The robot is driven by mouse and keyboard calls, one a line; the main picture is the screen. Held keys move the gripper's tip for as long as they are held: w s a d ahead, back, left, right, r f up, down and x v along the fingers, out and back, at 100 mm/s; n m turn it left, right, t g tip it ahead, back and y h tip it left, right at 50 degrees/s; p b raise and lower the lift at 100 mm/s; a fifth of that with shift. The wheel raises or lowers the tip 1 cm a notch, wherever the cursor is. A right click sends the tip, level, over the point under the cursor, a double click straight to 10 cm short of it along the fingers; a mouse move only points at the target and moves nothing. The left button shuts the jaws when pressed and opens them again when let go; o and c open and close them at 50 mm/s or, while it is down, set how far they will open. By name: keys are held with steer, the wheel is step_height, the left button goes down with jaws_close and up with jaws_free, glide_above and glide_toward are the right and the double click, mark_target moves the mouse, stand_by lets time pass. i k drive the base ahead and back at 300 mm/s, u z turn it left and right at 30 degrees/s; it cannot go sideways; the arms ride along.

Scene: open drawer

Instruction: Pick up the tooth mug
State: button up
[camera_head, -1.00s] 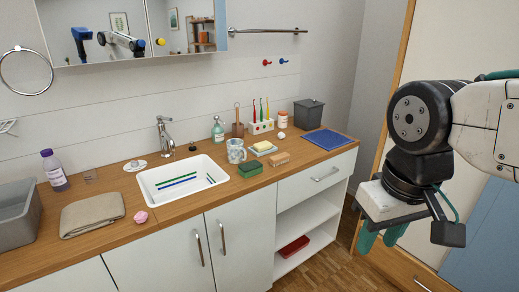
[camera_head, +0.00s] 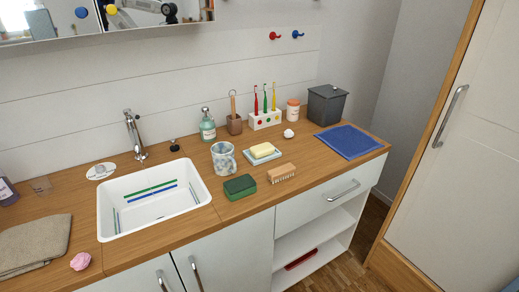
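The tooth mug (camera_head: 223,158) is a white mug with a blue-grey mottled pattern. It stands upright on the wooden counter (camera_head: 232,209), just right of the sink. My gripper and arm are out of the picture now, so the gripper's state does not show.
The white sink (camera_head: 153,195) lies left of the mug. A green sponge (camera_head: 240,187) and a brush (camera_head: 282,173) are in front, a soap dish (camera_head: 262,153) at its right. A soap bottle (camera_head: 207,125) and toothbrush holder (camera_head: 264,120) stand behind. A blue cloth (camera_head: 349,141) lies right.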

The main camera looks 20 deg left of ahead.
mark_target(226, 162)
steer(key=u, duration=0.05)
steer(key=i, duration=0.7)
steer(key=u, duration=0.65)
steer(key=i, duration=0.45)
steer(key=u, duration=0.45)
